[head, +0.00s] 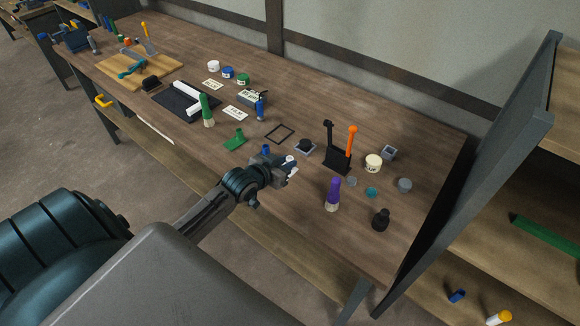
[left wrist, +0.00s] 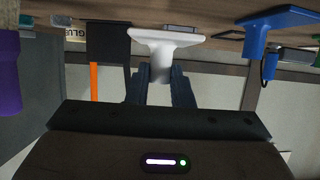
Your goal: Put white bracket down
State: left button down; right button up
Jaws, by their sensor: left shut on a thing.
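My left gripper (head: 279,173) is over the front part of the workbench (head: 296,225) and is shut on the white bracket (head: 291,161). In the left wrist view, where the bench shows along the top, the white bracket (left wrist: 166,39) is a T shape. Its stem is between the two dark blue fingers (left wrist: 161,82) and its wide flat plate points away from them, toward the bench. I cannot tell whether the plate touches the bench top. A blue bracket (head: 266,149) stands just behind the gripper, and a green bracket (head: 235,139) lies further left. My right gripper is not in view.
A black square frame (head: 281,133) lies behind the gripper. Bare bench shows between the gripper and the purple bottle.

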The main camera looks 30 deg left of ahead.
pick_arm(q)
jog(key=shift+w+d+f+p, duration=0.15)
jog(key=shift+w+f+p, duration=0.3)
jog(key=shift+f, duration=0.1)
jog(key=shift+w+d+f+p, duration=0.15)
jog(key=shift+w+f+p, duration=0.15)
jog(key=shift+f+p, duration=0.2)
jog(key=shift+f, duration=0.5)
jog(key=shift+f, duration=0.1)
jog(key=shift+f, duration=0.2)
jog(key=c, duration=1.3)
grip_release()
jog(key=shift+r, duration=0.1)
